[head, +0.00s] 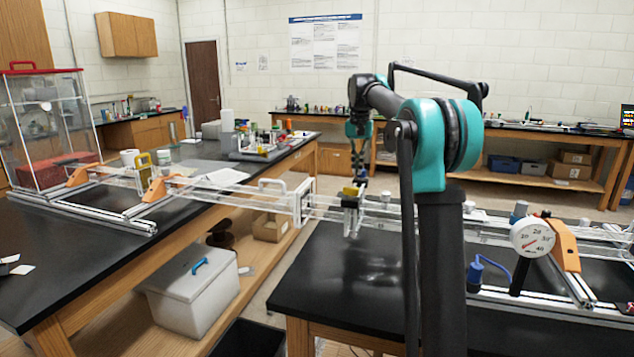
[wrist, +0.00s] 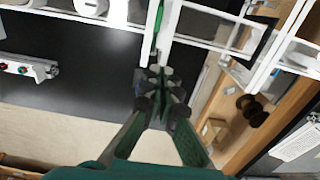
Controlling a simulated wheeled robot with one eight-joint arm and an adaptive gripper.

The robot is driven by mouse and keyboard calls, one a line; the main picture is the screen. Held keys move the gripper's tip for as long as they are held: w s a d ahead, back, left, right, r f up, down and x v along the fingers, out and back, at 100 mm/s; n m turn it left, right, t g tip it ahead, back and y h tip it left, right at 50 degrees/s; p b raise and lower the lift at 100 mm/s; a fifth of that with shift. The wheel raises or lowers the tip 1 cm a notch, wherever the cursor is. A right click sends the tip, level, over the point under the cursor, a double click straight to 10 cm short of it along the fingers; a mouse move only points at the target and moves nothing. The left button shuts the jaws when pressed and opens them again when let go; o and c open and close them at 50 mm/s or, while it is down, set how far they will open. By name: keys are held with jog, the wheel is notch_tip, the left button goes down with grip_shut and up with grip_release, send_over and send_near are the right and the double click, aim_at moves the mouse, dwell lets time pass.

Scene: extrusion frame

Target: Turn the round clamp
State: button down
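My gripper (wrist: 160,78) shows in the wrist view with its two green and dark fingers converging close together at the tips, in front of the white frame's rails. I cannot tell whether anything is between the tips. In the head view my gripper (head: 355,176) hangs down at the clear rail frame, just above a dark fitting (head: 351,203) with a yellow part. I cannot tell whether this fitting is the round clamp. The frame (head: 300,203) spans the gap between two black-topped benches.
A round dial gauge (head: 531,237) and an orange bracket (head: 565,245) stand on the right bench. A blue-handled fitting (head: 476,272) is near them. A clear box with a red lid (head: 40,68) stands at left. A grey bin (head: 193,290) is below the left bench.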

jog(key=shift+s+a+r, duration=0.1)
jog(key=shift+s+a, duration=0.1)
jog(key=shift+s, duration=0.05)
jog(key=shift+r, duration=2.9)
jog(key=shift+s+d+f, duration=0.1)
jog(key=shift+d+f, duration=0.25)
jog(key=shift+f, duration=0.65)
jog(key=shift+w+d+f, duration=0.1)
jog(key=shift+d+f, duration=0.2)
jog(key=shift+f, duration=0.7)
jog(key=shift+s+d+f, duration=0.1)
jog(key=shift+d+f, duration=0.25)
jog(key=shift+f, duration=0.65)
jog(key=shift+w, duration=0.2)
